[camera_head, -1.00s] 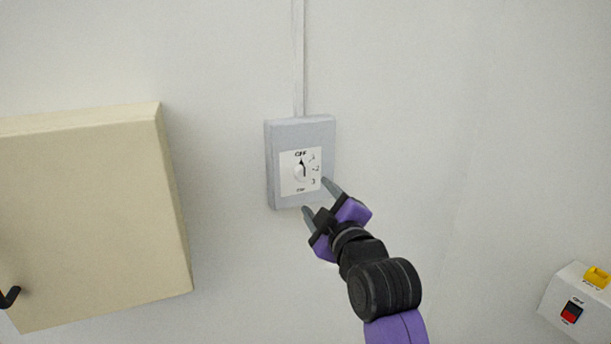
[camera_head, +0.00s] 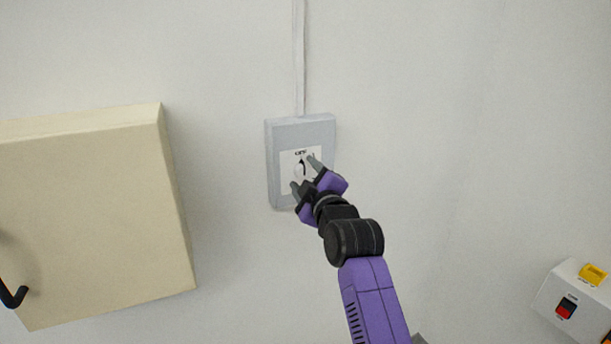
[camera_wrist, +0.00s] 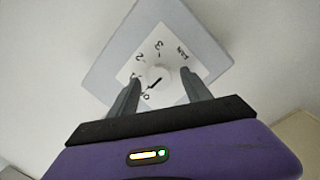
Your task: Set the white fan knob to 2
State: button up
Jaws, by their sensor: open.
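The white fan knob (camera_head: 299,170) sits on a white label plate on a grey wall box (camera_head: 285,128). Its black pointer points up toward OFF in the head view. My gripper (camera_head: 303,173) is open in front of the box, its two grey fingers reaching toward the knob and covering part of the dial numbers. In the wrist view the knob (camera_wrist: 158,77) shows between and just beyond the fingertips of my gripper (camera_wrist: 160,76). There the dial appears turned around, with 1, 2 and 3 readable. I cannot tell whether the fingers touch the knob.
A beige cabinet (camera_head: 90,215) with a black handle (camera_head: 12,295) stands out from the wall at left. A white box with a red switch (camera_head: 566,308) and a yellow part (camera_head: 593,273) is at lower right. A conduit (camera_head: 299,60) runs up from the grey box. The wall between is clear.

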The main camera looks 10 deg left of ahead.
grip_shut()
jog(key=shift+m, duration=0.3)
jog(key=m, duration=0.3)
jog(key=shift+m, duration=0.3)
jog(key=m+g, duration=0.1)
jog(key=m, duration=0.3)
jog(key=shift+r, duration=0.1)
jog(key=m, duration=0.4)
jog(key=shift+d+g+y, duration=0.15)
jog(key=shift+g+y, duration=0.15)
jog(key=shift+w+m, duration=0.1)
jog(key=shift+m, duration=2.1)
